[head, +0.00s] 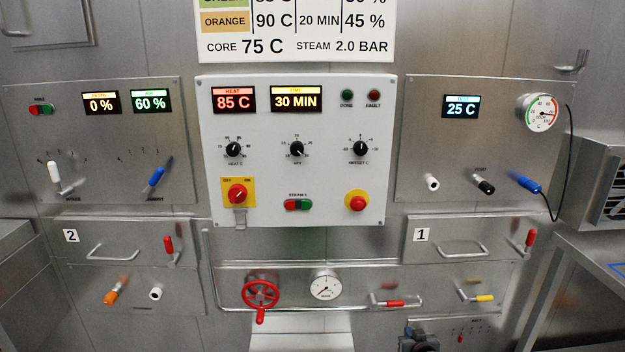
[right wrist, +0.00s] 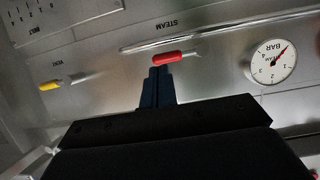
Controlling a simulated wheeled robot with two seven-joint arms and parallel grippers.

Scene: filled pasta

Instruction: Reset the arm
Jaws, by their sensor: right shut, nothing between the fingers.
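My right gripper (head: 419,338) shows at the bottom edge of the head view, right of centre, in front of the steel panel. In the right wrist view its dark blue fingers (right wrist: 159,72) are closed together with nothing between them. Their tips appear just below a red-handled steam lever (right wrist: 167,58) in that picture; I cannot tell whether they touch it. The same red lever (head: 394,303) lies roughly horizontal in the head view, above the gripper. My left gripper is not in view.
A red valve wheel (head: 261,292) and a steam gauge (head: 326,285) sit left of the lever. A yellow-handled lever (head: 484,298) is to its right. Drawer 1 (head: 455,247) is above. The control panel (head: 297,130) shows 85 C and 30 MIN. A side counter (head: 606,258) stands right.

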